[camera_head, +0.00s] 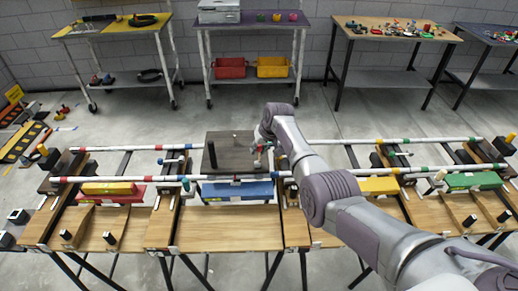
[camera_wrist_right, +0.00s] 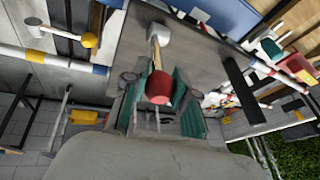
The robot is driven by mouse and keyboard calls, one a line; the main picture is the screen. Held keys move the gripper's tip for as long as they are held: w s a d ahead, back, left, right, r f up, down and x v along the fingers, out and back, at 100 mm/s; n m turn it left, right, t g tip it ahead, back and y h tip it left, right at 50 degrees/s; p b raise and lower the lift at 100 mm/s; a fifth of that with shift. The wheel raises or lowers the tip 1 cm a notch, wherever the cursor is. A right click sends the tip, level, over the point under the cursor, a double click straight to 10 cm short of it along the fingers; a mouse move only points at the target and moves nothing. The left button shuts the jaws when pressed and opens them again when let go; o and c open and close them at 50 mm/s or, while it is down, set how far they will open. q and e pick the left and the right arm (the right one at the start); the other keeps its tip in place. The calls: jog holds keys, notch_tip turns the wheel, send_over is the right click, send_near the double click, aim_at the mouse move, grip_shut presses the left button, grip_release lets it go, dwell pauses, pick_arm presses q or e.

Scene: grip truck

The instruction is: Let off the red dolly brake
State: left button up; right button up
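My right arm reaches in from the lower right in the head view. Its gripper (camera_head: 263,148) is over the right side of a dark flat platform (camera_head: 222,146), and is small and partly hidden there. In the right wrist view, a lever with a pale wooden stem, a white rounded end and a red cylindrical knob (camera_wrist_right: 158,88) stands in front of the gripper. My right gripper's teal-padded fingers (camera_wrist_right: 165,92) are apart on either side of the red knob. Whether they touch it I cannot tell. My left gripper is not in view.
Striped rails (camera_head: 330,142) run across the wooden trestle bench (camera_head: 226,228), close around the platform. A black upright peg (camera_head: 212,155) stands on the platform's left. A blue block (camera_head: 237,190) sits in front. Work tables (camera_head: 250,27) stand along the back wall, beyond open floor.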

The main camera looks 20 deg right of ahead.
jog(key=o, duration=0.5)
jog(key=v, duration=1.2)
